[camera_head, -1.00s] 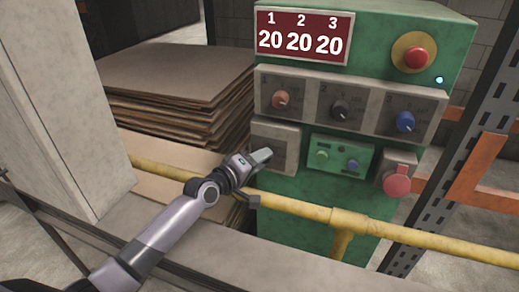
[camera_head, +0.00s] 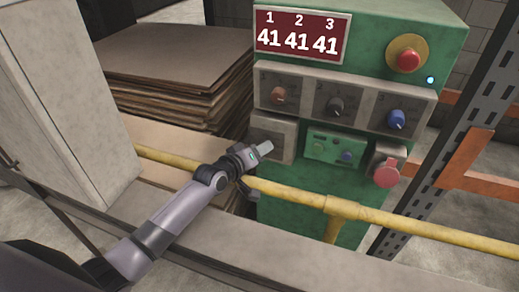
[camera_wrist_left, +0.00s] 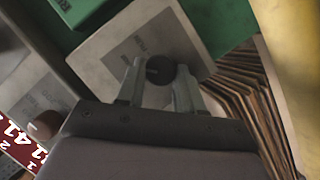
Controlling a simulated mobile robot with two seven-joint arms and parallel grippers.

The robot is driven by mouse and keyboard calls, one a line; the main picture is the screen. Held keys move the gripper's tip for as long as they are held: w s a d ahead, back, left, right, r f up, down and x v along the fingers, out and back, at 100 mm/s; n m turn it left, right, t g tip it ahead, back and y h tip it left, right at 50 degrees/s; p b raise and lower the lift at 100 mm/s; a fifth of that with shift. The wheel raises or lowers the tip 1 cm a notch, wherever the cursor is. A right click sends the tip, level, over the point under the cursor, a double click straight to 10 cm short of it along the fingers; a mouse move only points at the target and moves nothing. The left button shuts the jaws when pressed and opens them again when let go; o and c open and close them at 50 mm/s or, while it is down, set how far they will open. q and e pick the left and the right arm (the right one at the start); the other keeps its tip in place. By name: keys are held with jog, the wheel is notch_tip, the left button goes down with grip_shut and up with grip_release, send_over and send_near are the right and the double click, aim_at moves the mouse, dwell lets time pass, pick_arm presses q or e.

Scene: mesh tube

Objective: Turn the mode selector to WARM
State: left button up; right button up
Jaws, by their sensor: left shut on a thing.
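The mode selector is a dark round knob (camera_wrist_left: 159,69) on a light grey square plate (camera_wrist_left: 125,45) with faint lettering, too blurred to read. In the head view, this plate (camera_head: 271,132) is at the lower left of the green cabinet's front, and my gripper hides the knob. My left gripper (camera_head: 266,147) is in front of the plate. In the left wrist view, its two fingers (camera_wrist_left: 160,86) are on either side of the knob, shut on it. Which mode the knob points to cannot be told. My right gripper is not in view.
The green cabinet (camera_head: 385,35) has a red display (camera_head: 302,37) reading 41 41 41, with three dials (camera_head: 336,106) below. A red button (camera_head: 408,60) and red plug (camera_head: 387,173) are at its right. A yellow rail (camera_head: 290,195) crosses in front. Stacked cardboard (camera_head: 170,70) is on the left.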

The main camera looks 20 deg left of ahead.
pick_arm(q)
jog(key=o, duration=1)
jog(key=shift+o, duration=0.2)
jog(key=shift+s, duration=0.1)
jog(key=v, duration=0.7)
jog(key=shift+p, duration=0.4)
jog(key=s+f+m, duration=0.1)
jog(key=s+f, duration=0.1)
jog(key=s, duration=0.1)
jog(key=s+f+m+g, duration=0.1)
jog(key=s+f, duration=0.2)
jog(key=s, duration=0.1)
jog(key=s+f+m, duration=0.1)
jog(key=s+f, duration=0.2)
jog(key=shift+s+d+f+y, duration=0.15)
jog(key=shift+d+f+y, duration=0.05)
jog(key=shift+d+y, duration=0.2)
jog(key=s+f+m+g, duration=0.1)
jog(key=s+f+m, duration=0.1)
jog(key=s, duration=0.6)
jog(key=s+f+m+g+y, duration=0.1)
jog(key=s+f+m, duration=0.2)
jog(key=s, duration=0.4)
jog(key=shift+s+a+f+y, duration=0.3)
jog(key=shift+s+f, duration=0.1)
jog(key=shift+f, duration=0.05)
